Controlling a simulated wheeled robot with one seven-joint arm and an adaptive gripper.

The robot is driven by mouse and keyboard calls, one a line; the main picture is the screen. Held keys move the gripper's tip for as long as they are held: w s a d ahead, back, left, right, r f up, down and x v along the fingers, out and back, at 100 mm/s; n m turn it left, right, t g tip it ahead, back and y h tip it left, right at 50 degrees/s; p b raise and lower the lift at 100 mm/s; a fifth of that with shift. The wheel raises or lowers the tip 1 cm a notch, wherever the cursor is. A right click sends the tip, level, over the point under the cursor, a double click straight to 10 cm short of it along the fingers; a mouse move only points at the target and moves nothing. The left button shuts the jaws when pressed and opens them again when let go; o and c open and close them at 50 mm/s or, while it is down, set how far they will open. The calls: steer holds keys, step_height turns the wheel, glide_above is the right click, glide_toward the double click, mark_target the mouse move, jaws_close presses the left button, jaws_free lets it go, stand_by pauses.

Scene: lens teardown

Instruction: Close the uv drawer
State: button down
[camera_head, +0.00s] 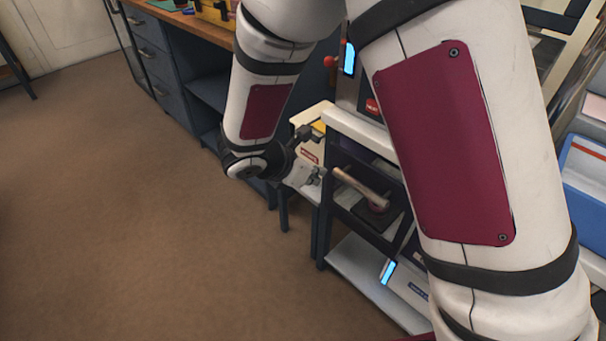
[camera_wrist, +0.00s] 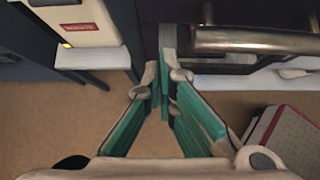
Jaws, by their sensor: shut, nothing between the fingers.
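A dark drawer with a pale metallic bar handle (camera_head: 361,188) is at the front of the shelf unit in the head view. I take it for the uv drawer; how far it is out is hard to tell. The handle also shows at the upper right of the wrist view (camera_wrist: 258,41). My gripper (camera_head: 316,176) is just left of the handle's end in the head view. In the wrist view my gripper (camera_wrist: 166,72) is shut and empty, its teal-lined fingers together below and left of the handle. I cannot tell whether they touch the drawer front. My arm hides part of the unit.
A white bin with a red label (camera_head: 309,157) stands left of the unit and shows in the wrist view (camera_wrist: 85,28). A white lower shelf (camera_head: 352,272) holds boxes. A wooden-topped workbench (camera_head: 200,28) runs along the back. The brown floor (camera_head: 130,200) at left is clear.

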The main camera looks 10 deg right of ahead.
mark_target(336, 154)
steer(key=shift+w+d+r, duration=0.1)
steer(key=shift+w+d, duration=0.45)
steer(key=shift+d, duration=0.2)
steer(key=shift+w+d+r, duration=0.1)
steer(key=shift+w+d, duration=0.45)
steer(key=shift+d, duration=0.15)
steer(key=shift+w+d, duration=0.75)
steer(key=shift+d, duration=0.3)
steer(key=shift+w+d, duration=0.75)
steer(key=shift+d, duration=0.25)
